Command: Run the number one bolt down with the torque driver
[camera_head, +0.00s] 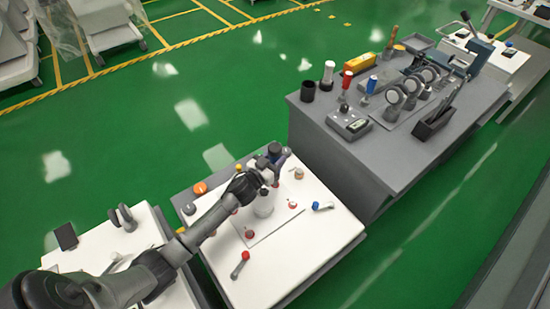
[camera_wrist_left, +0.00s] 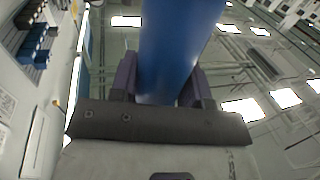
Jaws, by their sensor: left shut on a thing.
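My left gripper (camera_head: 271,167) is over the far side of the white cart top (camera_head: 318,255). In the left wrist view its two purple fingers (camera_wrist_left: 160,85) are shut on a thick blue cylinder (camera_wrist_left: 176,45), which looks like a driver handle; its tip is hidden. In the head view the dark blue top (camera_head: 274,149) of the held thing shows at the gripper. Below is a pale plate (camera_head: 268,228) with a grey cylinder (camera_head: 264,206) and small red-marked parts (camera_head: 250,234). I cannot tell which is bolt number one. My right gripper is not in view.
A red-ended tool (camera_head: 239,265) and a blue-ended tool (camera_head: 322,206) lie on the cart top. An orange-topped part (camera_head: 200,188) stands at its far left. A grey bench (camera_head: 390,150) beyond holds several tools and gauges. The cart's near right area is clear.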

